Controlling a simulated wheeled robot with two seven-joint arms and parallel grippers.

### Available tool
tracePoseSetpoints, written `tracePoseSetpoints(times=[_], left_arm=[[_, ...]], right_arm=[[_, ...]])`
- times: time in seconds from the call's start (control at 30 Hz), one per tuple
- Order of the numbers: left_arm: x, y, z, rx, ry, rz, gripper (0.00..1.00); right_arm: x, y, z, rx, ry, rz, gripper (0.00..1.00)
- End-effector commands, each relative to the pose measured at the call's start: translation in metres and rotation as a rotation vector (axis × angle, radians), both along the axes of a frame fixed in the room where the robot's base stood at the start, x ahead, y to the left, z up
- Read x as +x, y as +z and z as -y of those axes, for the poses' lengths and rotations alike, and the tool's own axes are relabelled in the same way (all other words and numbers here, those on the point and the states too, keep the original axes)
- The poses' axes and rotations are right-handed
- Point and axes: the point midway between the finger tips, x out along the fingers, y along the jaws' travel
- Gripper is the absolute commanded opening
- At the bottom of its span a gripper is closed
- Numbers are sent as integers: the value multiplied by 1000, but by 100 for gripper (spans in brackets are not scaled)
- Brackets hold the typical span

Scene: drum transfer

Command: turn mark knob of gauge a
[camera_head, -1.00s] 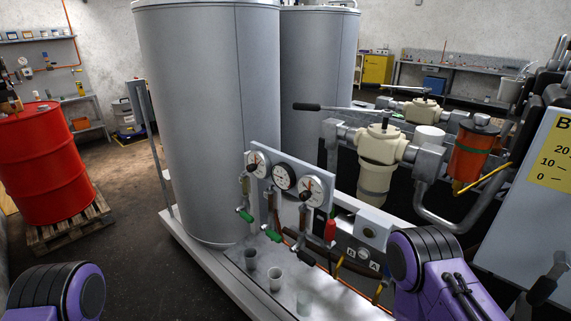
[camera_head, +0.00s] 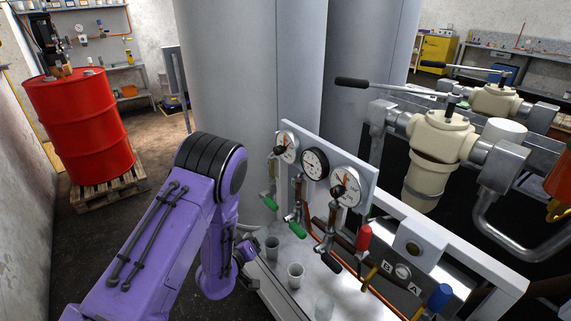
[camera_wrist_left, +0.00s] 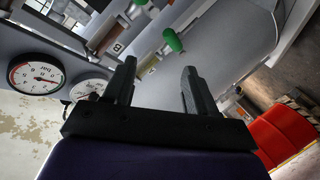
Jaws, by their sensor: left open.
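A grey panel (camera_head: 357,166) carries three round gauges: a left white gauge (camera_head: 289,147) with a black knob (camera_head: 279,150), a middle dark-rimmed gauge (camera_head: 315,163), and a right white gauge (camera_head: 346,186) with a black knob (camera_head: 338,191). I cannot read which is gauge a. My left gripper (camera_head: 246,250) is left of and below the panel, apart from the gauges, partly hidden by its arm. In the left wrist view, its fingers (camera_wrist_left: 158,82) are open and empty. There, one gauge (camera_wrist_left: 36,76) and another gauge (camera_wrist_left: 91,86) lie left of them. My right gripper is out of view.
Green-handled valves (camera_head: 296,229) and a red-handled valve (camera_head: 363,238) sit below the gauges. Cups (camera_head: 295,275) stand on the ledge beneath. Large grey tanks (camera_head: 235,75) rise behind. A red drum (camera_head: 83,125) stands on a pallet at left, with open floor around it.

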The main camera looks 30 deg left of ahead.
Motion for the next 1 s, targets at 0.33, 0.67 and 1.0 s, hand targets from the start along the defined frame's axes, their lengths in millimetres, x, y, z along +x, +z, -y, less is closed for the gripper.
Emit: tracePoseSetpoints(times=[0.33,0.67,1.0], left_arm=[[84,164,-46,-163,-252,554,56],[150,183,-38,-163,-250,547,56],[176,186,-35,-163,-247,546,56]], right_arm=[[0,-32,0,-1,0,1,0],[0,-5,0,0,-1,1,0],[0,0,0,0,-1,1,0]])
